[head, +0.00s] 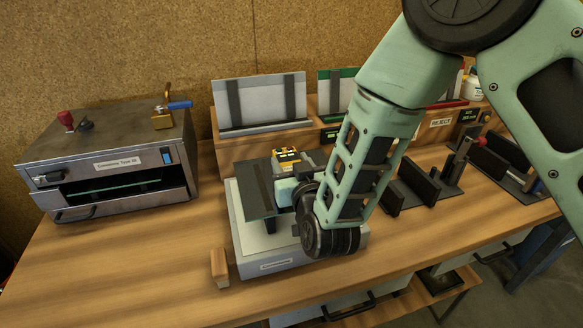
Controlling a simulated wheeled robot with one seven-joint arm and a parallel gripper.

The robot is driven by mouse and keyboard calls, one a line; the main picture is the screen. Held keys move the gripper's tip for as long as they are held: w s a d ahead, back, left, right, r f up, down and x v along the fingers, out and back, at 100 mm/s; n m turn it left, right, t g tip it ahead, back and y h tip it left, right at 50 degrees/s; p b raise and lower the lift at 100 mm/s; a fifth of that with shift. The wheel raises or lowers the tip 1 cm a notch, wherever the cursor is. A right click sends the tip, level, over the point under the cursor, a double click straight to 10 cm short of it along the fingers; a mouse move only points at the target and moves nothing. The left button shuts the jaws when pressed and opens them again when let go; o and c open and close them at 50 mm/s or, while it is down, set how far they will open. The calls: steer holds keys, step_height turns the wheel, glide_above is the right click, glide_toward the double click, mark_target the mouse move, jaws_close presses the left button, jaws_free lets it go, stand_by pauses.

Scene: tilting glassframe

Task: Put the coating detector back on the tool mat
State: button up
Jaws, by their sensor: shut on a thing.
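My gripper (287,176) is over the pale labelled box (275,265) in the middle of the bench, partly hidden by my arm. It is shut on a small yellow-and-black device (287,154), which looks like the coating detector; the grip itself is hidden. I cannot tell whether the device touches the panel. I cannot make out the tool mat; my arm covers part of the bench on the right.
A small wooden block (219,268) sits by the pale box. Racks with panels (260,102) line the back. Dark slotted stands (420,185) are at the right. The front left bench is clear.

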steer(key=shift+f, duration=0.75)
steer(key=shift+f+b, duration=0.25)
steer(key=shift+b, duration=0.1)
steer(key=o, duration=1.2)
steer(key=shift+c, duration=0.2)
steer(key=shift+r+p, duration=0.15)
steer(key=shift+p, duration=0.2)
